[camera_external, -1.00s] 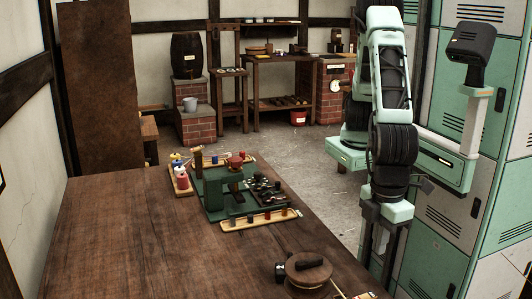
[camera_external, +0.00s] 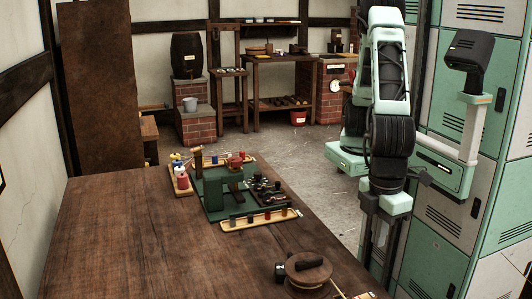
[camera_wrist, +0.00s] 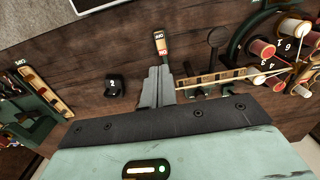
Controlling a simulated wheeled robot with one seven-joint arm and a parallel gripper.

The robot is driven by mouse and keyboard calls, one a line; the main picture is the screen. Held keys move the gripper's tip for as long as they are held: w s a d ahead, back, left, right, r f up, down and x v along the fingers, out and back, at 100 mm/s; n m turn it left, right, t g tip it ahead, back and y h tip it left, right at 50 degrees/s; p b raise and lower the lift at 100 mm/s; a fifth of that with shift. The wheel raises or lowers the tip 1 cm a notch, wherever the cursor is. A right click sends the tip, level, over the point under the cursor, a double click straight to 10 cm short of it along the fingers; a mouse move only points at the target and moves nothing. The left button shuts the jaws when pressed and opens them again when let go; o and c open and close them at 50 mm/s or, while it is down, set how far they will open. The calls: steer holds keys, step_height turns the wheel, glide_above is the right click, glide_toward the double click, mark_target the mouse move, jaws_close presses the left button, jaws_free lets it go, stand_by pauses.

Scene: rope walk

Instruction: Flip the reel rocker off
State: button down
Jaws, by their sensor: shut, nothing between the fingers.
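In the wrist view, a small upright plate (camera_wrist: 160,43) with a white part marked OFF and a reddish part below it lies just past my fingertips. It looks like the reel rocker, though which side is pressed is too small to tell. My gripper (camera_wrist: 156,72) is shut and empty, its tips pointing at the plate's lower end. Whether they touch it I cannot tell. In the external view my gripper (camera_external: 380,250) hangs at the table's right edge, and the rocker cannot be made out there.
A black block (camera_wrist: 114,88) sits left of my fingers. A dark-knobbed lever (camera_wrist: 214,40) and a wheel of thread spools (camera_wrist: 262,48) stand to the right. On the table (camera_external: 150,240) are a green machine (camera_external: 213,190) and a round wooden piece (camera_external: 309,271).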

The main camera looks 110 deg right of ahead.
mark_target(370, 294)
steer(key=shift+f, duration=0.1)
step_height(370, 294, down, 14)
steer(key=shift+s+r+p, duration=0.1)
steer(key=shift+s+p, duration=0.05)
steer(key=shift+p, duration=0.9)
steer(key=shift+s+f+b, duration=0.3)
steer(key=shift+f+b, duration=0.1)
steer(key=shift+f, duration=0.2)
steer(key=shift+r, duration=0.2)
steer(key=shift+d+f, duration=0.1)
steer(key=shift+w, duration=0.1)
